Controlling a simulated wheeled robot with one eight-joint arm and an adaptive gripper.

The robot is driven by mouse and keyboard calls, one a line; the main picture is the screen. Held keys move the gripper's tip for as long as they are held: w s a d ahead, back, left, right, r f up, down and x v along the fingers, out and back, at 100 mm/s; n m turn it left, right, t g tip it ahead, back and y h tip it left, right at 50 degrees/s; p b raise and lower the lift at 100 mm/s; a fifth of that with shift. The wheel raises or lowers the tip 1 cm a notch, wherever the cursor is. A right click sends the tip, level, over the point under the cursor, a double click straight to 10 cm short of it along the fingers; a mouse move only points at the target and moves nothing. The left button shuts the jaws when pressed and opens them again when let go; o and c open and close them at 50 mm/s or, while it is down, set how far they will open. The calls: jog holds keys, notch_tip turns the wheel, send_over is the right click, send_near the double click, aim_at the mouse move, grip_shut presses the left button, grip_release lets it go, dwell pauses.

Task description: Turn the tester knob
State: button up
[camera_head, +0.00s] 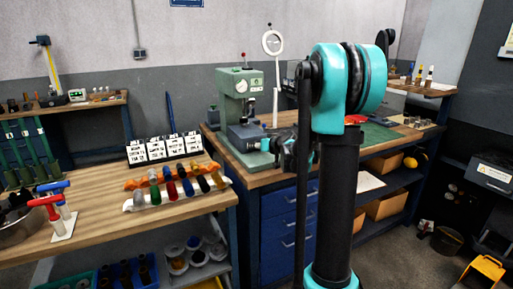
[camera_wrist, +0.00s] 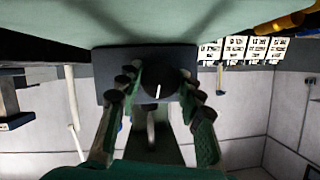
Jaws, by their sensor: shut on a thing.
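The tester (camera_head: 240,85) is a green machine standing on the wooden bench, with a dark blue-grey box low on its front. In the wrist view this box (camera_wrist: 112,62) carries a round black knob (camera_wrist: 162,82) with a short white line. The line runs nearly straight up and down in that view. My gripper (camera_wrist: 158,90) has its green fingers with dark pads on both sides of the knob, shut on it. In the head view my gripper (camera_head: 274,146) is at the front of the box, small and dark, and hides the knob.
My arm covers the middle of the head view. A wooden table (camera_head: 95,215) at left holds a rack of coloured handles (camera_head: 172,187) and red and blue T-handled tools (camera_head: 52,205). White label cards (camera_head: 157,150) stand behind. A ring on a white post (camera_head: 273,45) rises behind the tester.

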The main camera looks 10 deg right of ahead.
jog(key=m+y, duration=0.1)
jog(key=m, duration=0.1)
jog(key=shift+d+m, duration=0.1)
jog(key=shift+m, duration=0.2)
jog(key=m+y, duration=0.2)
jog(key=shift+f+m, duration=0.1)
jog(key=shift+m, duration=0.2)
jog(key=m+y, duration=0.1)
jog(key=m, duration=0.1)
jog(key=m+t+y, duration=0.1)
jog(key=m, duration=0.2)
jog(key=shift+f+y, duration=0.1)
jog(key=shift+y, duration=0.2)
jog(key=o, duration=1.1)
